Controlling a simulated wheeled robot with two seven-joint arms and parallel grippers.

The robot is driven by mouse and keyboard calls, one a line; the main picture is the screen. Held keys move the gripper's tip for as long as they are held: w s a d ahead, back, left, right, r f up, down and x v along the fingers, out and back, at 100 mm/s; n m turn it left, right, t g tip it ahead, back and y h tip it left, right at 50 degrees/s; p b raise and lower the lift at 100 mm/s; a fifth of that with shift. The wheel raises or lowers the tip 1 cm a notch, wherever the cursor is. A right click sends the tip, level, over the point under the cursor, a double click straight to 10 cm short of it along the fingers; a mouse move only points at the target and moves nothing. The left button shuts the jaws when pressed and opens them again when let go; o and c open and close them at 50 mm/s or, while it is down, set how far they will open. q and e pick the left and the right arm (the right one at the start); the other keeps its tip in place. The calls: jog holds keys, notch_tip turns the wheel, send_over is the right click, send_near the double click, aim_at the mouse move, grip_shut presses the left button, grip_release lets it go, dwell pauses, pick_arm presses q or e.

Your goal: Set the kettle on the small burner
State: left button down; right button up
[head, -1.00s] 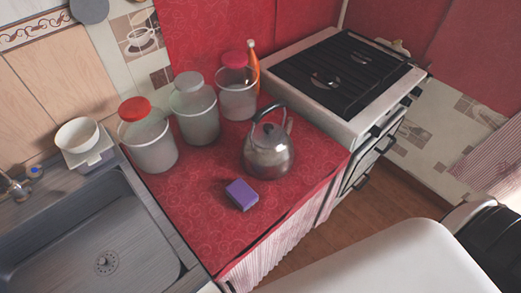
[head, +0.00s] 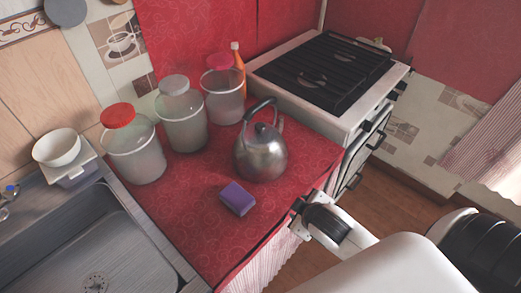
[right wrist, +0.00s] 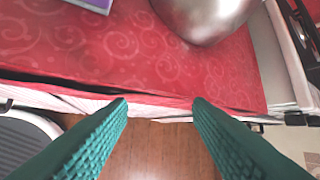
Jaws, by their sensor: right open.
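A shiny metal kettle (head: 261,152) with a dark arched handle stands upright on the red oilcloth counter (head: 205,225). Its lower body also shows at the top of the right wrist view (right wrist: 206,18). The stove (head: 332,75) stands to the right behind it, with a black grate over its burners; I cannot tell which burner is small. My right gripper (right wrist: 160,102) is open and empty, with teal ridged fingers over the counter's front edge, apart from the kettle. In the head view my right arm comes in from the lower right. My left gripper is not in view.
A purple sponge (head: 237,198) lies in front of the kettle. Canisters with red (head: 135,150), grey (head: 181,118) and pink-red (head: 224,94) lids and an orange bottle (head: 239,66) stand behind. A sink (head: 75,245) is at the left. Counter front right of the sponge is clear.

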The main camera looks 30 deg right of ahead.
jog(key=w+d+r+n+t, duration=0.3)
jog(key=w+r+n+t, duration=0.4)
jog(key=r, duration=0.5)
jog(key=n+t+y, duration=0.1)
jog(key=n+y, duration=0.2)
jog(key=n, duration=0.3)
send_near(264, 106)
jog(key=shift+n+t, duration=0.3)
jog(key=w, duration=0.2)
jog(key=w+f+p, duration=0.1)
jog(key=w, duration=0.1)
jog(key=w+p, duration=0.1)
jog(key=w, duration=0.1)
jog(key=shift+w+d+f, duration=0.1)
jog(key=shift+w+f, duration=0.2)
jog(key=shift+w, duration=0.05)
jog(key=w, duration=0.2)
jog(key=w+p, duration=0.1)
jog(key=shift+w+a+f, duration=0.25)
jog(key=shift+a+f, duration=0.05)
jog(key=shift+a, duration=0.05)
jog(key=shift+w+f, duration=0.15)
jog(key=shift+w, duration=0.2)
jog(key=shift+s, duration=0.1)
jog(key=shift+c, duration=0.3)
grip_shut()
